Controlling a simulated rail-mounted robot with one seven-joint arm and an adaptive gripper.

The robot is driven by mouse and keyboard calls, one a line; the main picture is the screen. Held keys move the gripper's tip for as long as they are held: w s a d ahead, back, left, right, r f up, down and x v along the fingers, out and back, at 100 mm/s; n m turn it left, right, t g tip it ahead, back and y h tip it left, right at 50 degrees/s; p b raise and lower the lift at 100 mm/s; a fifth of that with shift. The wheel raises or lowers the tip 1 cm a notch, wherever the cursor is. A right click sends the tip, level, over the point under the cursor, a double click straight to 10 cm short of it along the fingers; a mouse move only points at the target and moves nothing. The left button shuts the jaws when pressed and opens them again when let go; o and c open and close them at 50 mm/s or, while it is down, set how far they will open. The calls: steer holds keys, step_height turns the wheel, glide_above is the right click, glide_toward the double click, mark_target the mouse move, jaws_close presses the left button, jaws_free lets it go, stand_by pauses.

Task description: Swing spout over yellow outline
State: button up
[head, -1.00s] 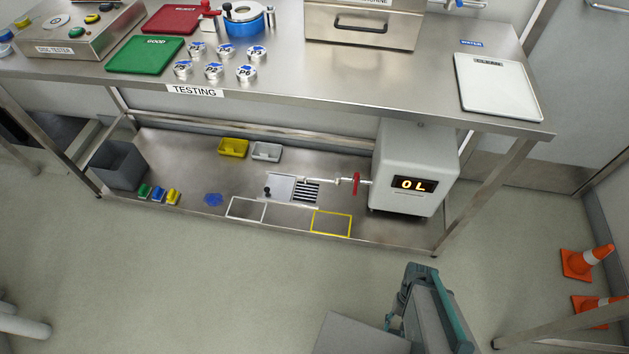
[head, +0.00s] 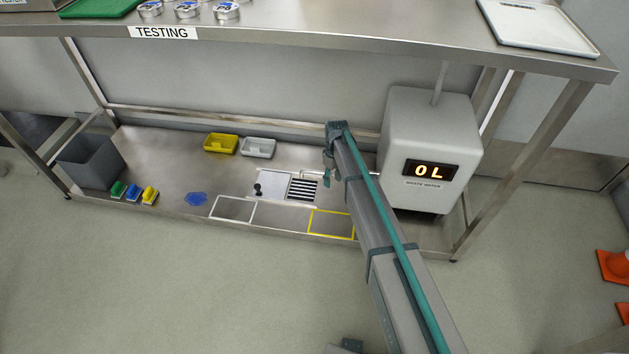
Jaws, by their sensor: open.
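The spout (head: 312,174) is a thin white pipe in the head view. Its visible end lies over the black-slotted drain grate (head: 303,189); my arm hides the rest and the red valve. The yellow outline (head: 332,236) is on the lower shelf in front of the grate, to its right, and is partly covered by my arm. My gripper (head: 327,178) is small and partly hidden at the far end of my arm, close to the spout. It is open, and I cannot tell whether it touches the pipe.
The white waste water unit (head: 432,120) with an "0 L" display stands right of my arm. A white outline (head: 232,208), blue patch (head: 196,199), yellow tray (head: 221,144), white tray (head: 258,148) and grey bin (head: 90,162) are on the shelf. The tabletop (head: 380,45) overhangs it.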

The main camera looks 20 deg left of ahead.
steer(key=w+a+r+n+b, duration=0.1)
steer(key=w+a+r+n, duration=0.45)
steer(key=w+a, duration=0.45)
steer(key=s+f+n+b, duration=0.1)
steer(key=f, duration=0.2)
steer(key=s+f+n+b, duration=0.1)
steer(key=f, duration=0.3)
steer(key=s+f+n+b, duration=0.1)
steer(key=f+b, duration=0.1)
steer(key=f, duration=0.1)
steer(key=shift+s+f+g, duration=0.25)
steer(key=shift+f+g, duration=0.1)
steer(key=shift+g, duration=0.05)
jaws_close()
